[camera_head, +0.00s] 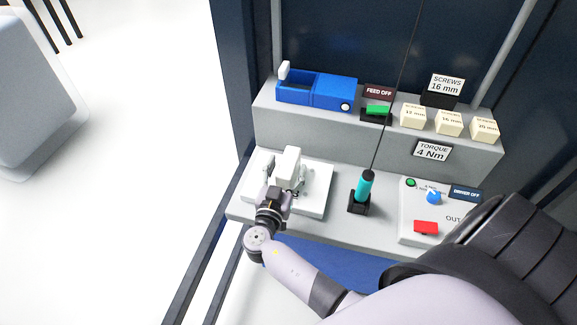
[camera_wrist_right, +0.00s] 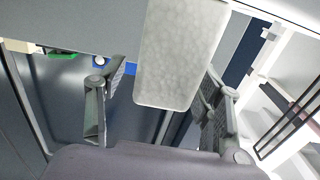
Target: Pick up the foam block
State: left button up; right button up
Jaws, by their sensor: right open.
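The foam block (camera_head: 291,158) is a pale, white-grey upright block above the white plate (camera_head: 316,205) on the left part of the bench. In the right wrist view the block (camera_wrist_right: 180,50) is large, with a speckled face. My right gripper (camera_head: 285,183) is open at the block, its arm coming from the lower right. In the right wrist view one finger is on each side of the block, with a visible gap at the left finger; contact on the right is unclear. The gripper hides the block's lower part. My left gripper is not in view.
A blue feeder (camera_head: 335,94) and several cream screw boxes (camera_head: 449,123) stand on the raised shelf. A teal screwdriver (camera_head: 364,186) stands in a black holder right of the plate, with a cable above. A control panel with a red button (camera_head: 426,228) is further right.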

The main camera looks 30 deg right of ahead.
jog(key=shift+p+x, duration=0.35)
jog(key=shift+x, duration=1.05)
jog(key=shift+c, duration=0.3)
jog(key=c, duration=1.2)
